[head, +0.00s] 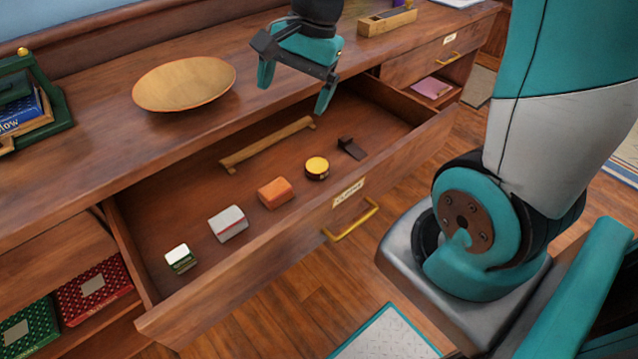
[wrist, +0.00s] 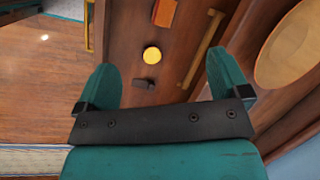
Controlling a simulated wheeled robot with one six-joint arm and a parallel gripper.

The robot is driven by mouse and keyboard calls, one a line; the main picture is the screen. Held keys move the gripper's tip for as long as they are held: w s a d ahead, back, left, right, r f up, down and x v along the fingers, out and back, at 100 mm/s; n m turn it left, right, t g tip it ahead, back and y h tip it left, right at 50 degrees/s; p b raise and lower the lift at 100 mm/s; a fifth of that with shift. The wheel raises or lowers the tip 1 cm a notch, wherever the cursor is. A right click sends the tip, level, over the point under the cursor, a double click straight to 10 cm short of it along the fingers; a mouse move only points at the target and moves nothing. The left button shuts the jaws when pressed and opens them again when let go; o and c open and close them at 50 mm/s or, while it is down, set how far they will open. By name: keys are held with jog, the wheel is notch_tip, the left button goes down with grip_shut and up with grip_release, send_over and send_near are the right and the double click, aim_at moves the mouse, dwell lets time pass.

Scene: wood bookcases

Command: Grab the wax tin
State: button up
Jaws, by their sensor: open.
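The wax tin appears to be the small round tin (head: 317,168) with a yellow lid and dark side, standing in the open drawer (head: 185,220). It also shows in the wrist view (wrist: 152,55), ahead of and between my fingers. My gripper (head: 296,92) is teal, open and empty, above the back of the drawer, up and left of the tin in the head view. In the wrist view my gripper's two fingers (wrist: 160,82) are spread wide with nothing between their tips at close range.
Beside the tin lie a dark brown block (head: 352,148) and an orange block (head: 275,192). Further left are a grey block (head: 228,223) and a green-white box (head: 180,258). A wooden bar (head: 268,144) lies behind. A bowl (head: 184,83) sits on the top.

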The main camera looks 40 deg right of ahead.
jog(key=w+d+f+m+b, duration=0.4)
jog(key=d+f+m+b, duration=0.1)
jog(key=d+f+m, duration=0.75)
jog(key=b, duration=0.2)
send_over(318, 165)
jog(key=shift+h, duration=0.3)
jog(key=f, duration=0.7)
jog(key=d+f, duration=0.1)
jog(key=f, duration=0.3)
jog(key=shift+s, duration=0.4)
jog(key=b+x, duration=0.1)
jog(key=x, duration=0.4)
jog(key=shift+w+d+f+b, duration=0.15)
jog(key=shift+w+f+b, duration=0.05)
jog(key=shift+f+b, duration=0.2)
jog(key=c, duration=1.1)
jog(key=shift+o, duration=0.2)
jog(key=shift+r, duration=0.15)
